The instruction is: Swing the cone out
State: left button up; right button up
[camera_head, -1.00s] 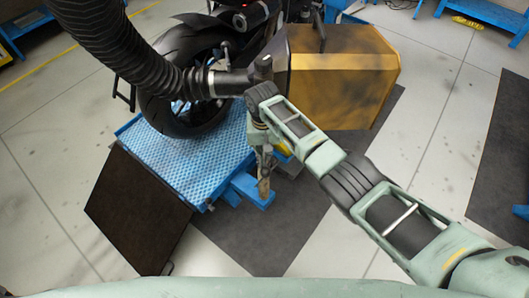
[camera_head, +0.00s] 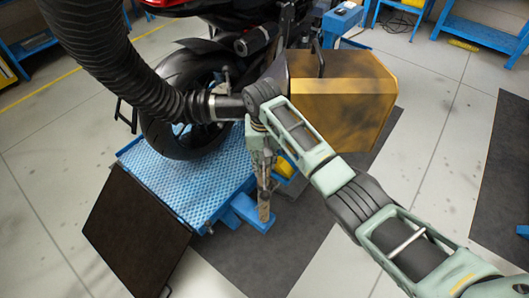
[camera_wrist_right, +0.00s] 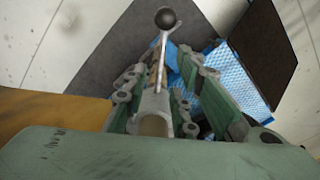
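The black corrugated hose (camera_head: 112,62) comes down from the upper left in the head view. It ends in a dark nozzle (camera_head: 229,107), likely the cone, beside the motorcycle's rear wheel; my right wrist covers its right end. My right gripper (camera_head: 264,208) points down, below and right of the nozzle. In the right wrist view, the fingers of the right gripper (camera_wrist_right: 163,72) stand apart. A thin rod with a black ball knob (camera_wrist_right: 165,18) shows between them, with gaps on both sides. Whether the rod joins the cone is hidden. My left gripper is not in view.
The motorcycle's rear wheel (camera_head: 178,125) stands on a blue tread-plate lift (camera_head: 185,187). A dark ramp plate (camera_head: 135,235) lies at its front left. A yellow-brown box (camera_head: 345,100) stands close behind my right arm.

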jog(key=shift+r, duration=2.1)
